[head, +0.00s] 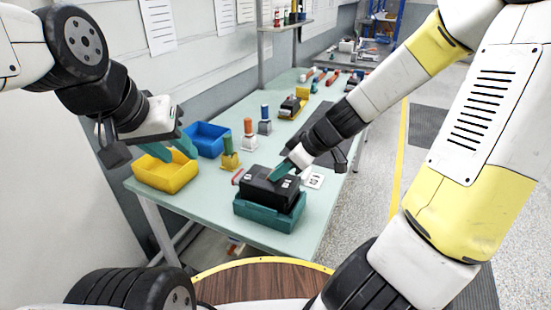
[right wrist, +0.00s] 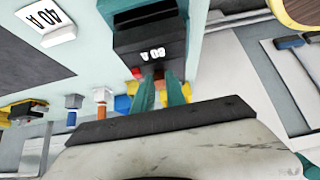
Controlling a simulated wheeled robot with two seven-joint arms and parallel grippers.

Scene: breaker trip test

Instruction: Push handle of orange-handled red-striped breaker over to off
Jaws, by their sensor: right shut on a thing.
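A black breaker (head: 262,190) with white labels sits in a teal holder (head: 262,216) at the front of the table. It also shows in the right wrist view (right wrist: 150,38), with a pale rating label near the fingers. A small red part shows at its far left edge. My right gripper (head: 283,172) is at the top of this breaker, its teal fingers close together in the right wrist view (right wrist: 160,92). My left gripper (head: 168,148) is open and empty above the yellow bin.
A yellow bin (head: 165,175) and a blue bin (head: 207,138) stand at the left table edge. Posts with green (head: 229,155), orange (head: 249,133) and blue tops stand behind the breaker. Another device (head: 292,106) stands further back.

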